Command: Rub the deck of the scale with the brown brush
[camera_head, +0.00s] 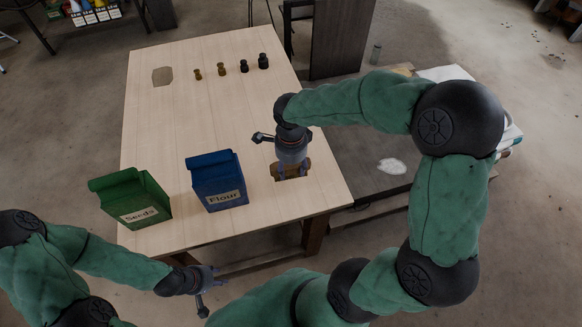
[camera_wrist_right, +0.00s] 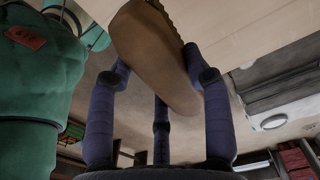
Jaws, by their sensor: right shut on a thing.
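My right gripper (camera_head: 292,174) is shut on a brown brush (camera_head: 277,172) at the table's near right corner. In the right wrist view the brush (camera_wrist_right: 150,55) sits between the fingers (camera_wrist_right: 158,80), with a ridged edge at the top. I cannot tell whether it touches the tabletop. A dark flat platform (camera_head: 360,150), seemingly the deck of the scale, lies right of the table and carries a white patch (camera_head: 391,166). My right arm passes above it and hides part of it. My left gripper (camera_head: 210,287) is empty, its fingers spread, in front of the table's near edge.
On the pale wooden table (camera_head: 190,125) stand a green Seeds bag (camera_head: 130,198) and a blue Flour bag (camera_head: 216,182), left of the right gripper. Several small weights (camera_head: 244,67) stand in a row at the back. A dark upright panel (camera_head: 342,38) rises behind the platform. The table's middle is clear.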

